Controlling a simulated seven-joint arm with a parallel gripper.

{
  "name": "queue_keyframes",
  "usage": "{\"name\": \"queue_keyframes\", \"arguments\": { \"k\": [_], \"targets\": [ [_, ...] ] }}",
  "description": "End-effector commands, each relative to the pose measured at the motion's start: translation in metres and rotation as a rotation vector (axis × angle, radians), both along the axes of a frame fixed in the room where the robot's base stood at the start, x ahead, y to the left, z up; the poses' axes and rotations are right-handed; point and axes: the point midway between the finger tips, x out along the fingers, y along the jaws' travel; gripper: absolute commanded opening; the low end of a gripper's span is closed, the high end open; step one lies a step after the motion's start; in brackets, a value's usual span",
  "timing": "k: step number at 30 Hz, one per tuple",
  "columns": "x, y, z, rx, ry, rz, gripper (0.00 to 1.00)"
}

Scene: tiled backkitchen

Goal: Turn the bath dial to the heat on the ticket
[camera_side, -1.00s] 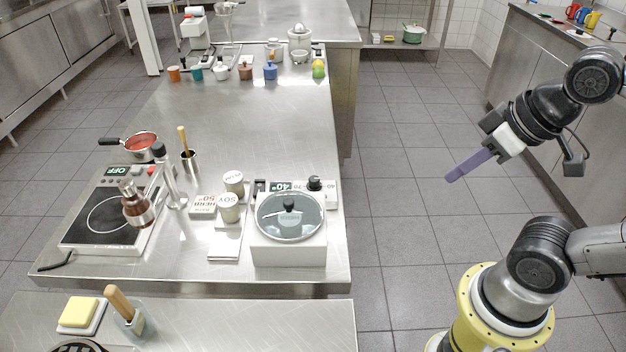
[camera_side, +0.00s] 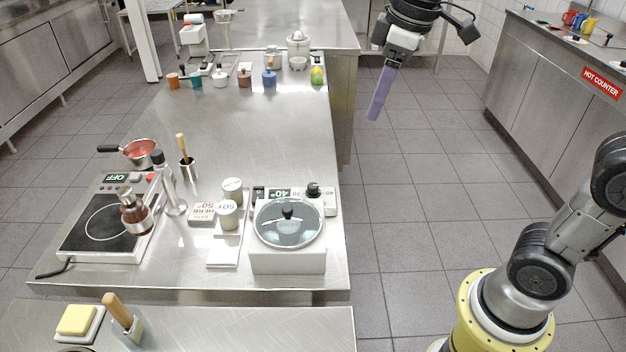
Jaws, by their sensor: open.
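The water bath (camera_side: 288,260) is a white box with a glass lid (camera_side: 288,222) at the front right of the steel table. Behind the lid is its control panel, with a green display (camera_side: 279,194) reading 40° and a black dial (camera_side: 313,189) to the right of it. A ticket card (camera_side: 203,211) reading HERB 50° lies left of the bath, partly behind a SOY jar (camera_side: 228,214). My gripper (camera_side: 380,95) is open and hangs high over the floor, right of the table and well away from the dial. Its purple fingers overlap in this view.
An induction hob (camera_side: 105,222) reading OFF, a brown bottle (camera_side: 136,214) and a red-filled pan (camera_side: 141,150) are at left. A second jar (camera_side: 232,190) stands near the bath. Several small pots line the far end. The table's middle (camera_side: 250,125) is clear.

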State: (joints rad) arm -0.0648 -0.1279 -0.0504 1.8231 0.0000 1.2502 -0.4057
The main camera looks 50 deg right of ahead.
Motion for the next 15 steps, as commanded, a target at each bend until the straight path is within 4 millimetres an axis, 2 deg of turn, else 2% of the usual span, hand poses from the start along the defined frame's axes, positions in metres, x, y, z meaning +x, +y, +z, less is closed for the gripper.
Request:
{"name": "queue_keyframes", "arguments": {
  "k": [1, 3, 9, 12, 15],
  "targets": [
    [0.020, 0.005, -0.005, -0.006, 0.032, 0.026, 0.61],
    [0.043, 0.010, -0.013, -0.013, 0.070, 0.055, 0.61],
    [0.095, 0.027, -0.048, -0.023, 0.165, 0.101, 0.61],
    [0.108, 0.032, -0.067, -0.026, 0.202, 0.110, 0.61],
    [0.111, 0.035, -0.082, -0.030, 0.234, 0.116, 0.61]
  ]
}}
